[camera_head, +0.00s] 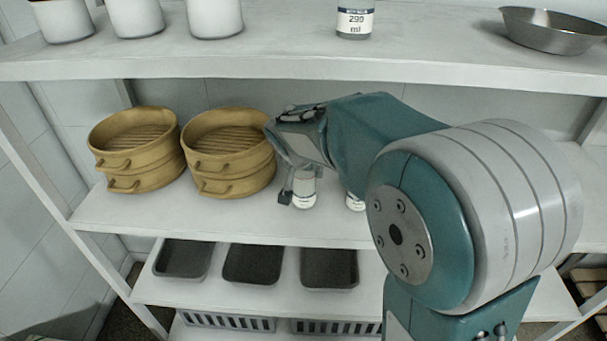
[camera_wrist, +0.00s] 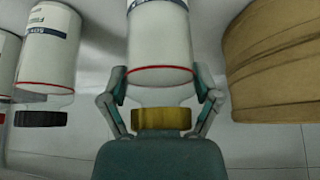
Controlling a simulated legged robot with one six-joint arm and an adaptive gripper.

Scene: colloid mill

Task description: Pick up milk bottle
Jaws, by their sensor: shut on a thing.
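The milk bottle (camera_wrist: 160,45), a white bottle with a red line and a gold cap, is between the two fingers of my gripper (camera_wrist: 162,88) in the wrist view. The fingers are shut on it near its shoulder. In the head view, the bottle (camera_head: 305,190) shows on the middle shelf under my gripper (camera_head: 300,178), with its upper part hidden by the fingers and wrist. Whether its base touches the shelf is hard to tell.
Another white bottle with a black cap (camera_wrist: 50,50) stands close beside it. Bamboo steamers (camera_head: 228,150) stand to the left on the middle shelf (camera_head: 140,220). The upper shelf (camera_head: 270,62) runs above my arm. Dark trays (camera_head: 253,264) sit below.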

